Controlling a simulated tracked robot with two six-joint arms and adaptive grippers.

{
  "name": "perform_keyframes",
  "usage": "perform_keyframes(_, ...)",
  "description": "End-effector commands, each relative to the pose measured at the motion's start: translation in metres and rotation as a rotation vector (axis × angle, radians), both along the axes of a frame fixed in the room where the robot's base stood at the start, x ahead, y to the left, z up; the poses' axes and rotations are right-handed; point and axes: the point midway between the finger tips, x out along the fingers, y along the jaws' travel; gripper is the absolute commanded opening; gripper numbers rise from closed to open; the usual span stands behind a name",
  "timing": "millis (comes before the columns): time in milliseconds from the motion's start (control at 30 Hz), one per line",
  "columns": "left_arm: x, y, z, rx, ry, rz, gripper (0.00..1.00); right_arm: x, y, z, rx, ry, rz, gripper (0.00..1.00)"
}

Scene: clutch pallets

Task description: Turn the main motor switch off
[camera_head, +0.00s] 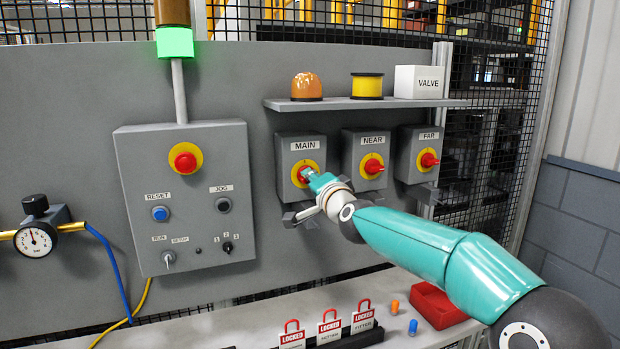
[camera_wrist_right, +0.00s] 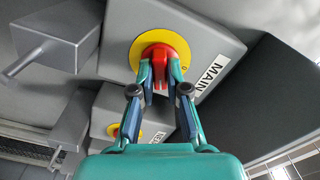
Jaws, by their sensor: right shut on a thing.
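The main switch is a grey box (camera_head: 287,153) labelled MAIN, with a red knob on a yellow disc (camera_head: 298,166). In the head view my right gripper (camera_head: 306,174) reaches it from the lower right and covers part of the knob. In the right wrist view the red knob (camera_wrist_right: 157,58) sits between the fingertips of my right gripper (camera_wrist_right: 159,80), which is shut on it. The MAIN label (camera_wrist_right: 209,73) shows beside the yellow disc. The knob's exact angle is hard to read behind the fingers. My left gripper is not in view.
The NEAR switch (camera_head: 372,165) and FAR switch (camera_head: 428,160) stand to the right. A shelf (camera_head: 370,104) runs above. A control box (camera_head: 184,210) with a red button is to the left. Below, a ledge holds red LOCKED tags (camera_head: 330,327) and a red tray (camera_head: 437,303).

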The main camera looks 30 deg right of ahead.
Motion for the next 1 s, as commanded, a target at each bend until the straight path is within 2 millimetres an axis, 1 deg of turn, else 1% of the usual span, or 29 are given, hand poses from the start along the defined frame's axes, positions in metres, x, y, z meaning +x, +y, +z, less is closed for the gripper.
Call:
perform_keyframes(700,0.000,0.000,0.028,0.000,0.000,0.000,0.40,0.000,0.000,-0.002,-0.663,0.167,0.003,0.00)
perform_keyframes(1000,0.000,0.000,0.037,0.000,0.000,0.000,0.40,0.000,-0.001,-0.003,-0.911,0.226,0.003,0.00)
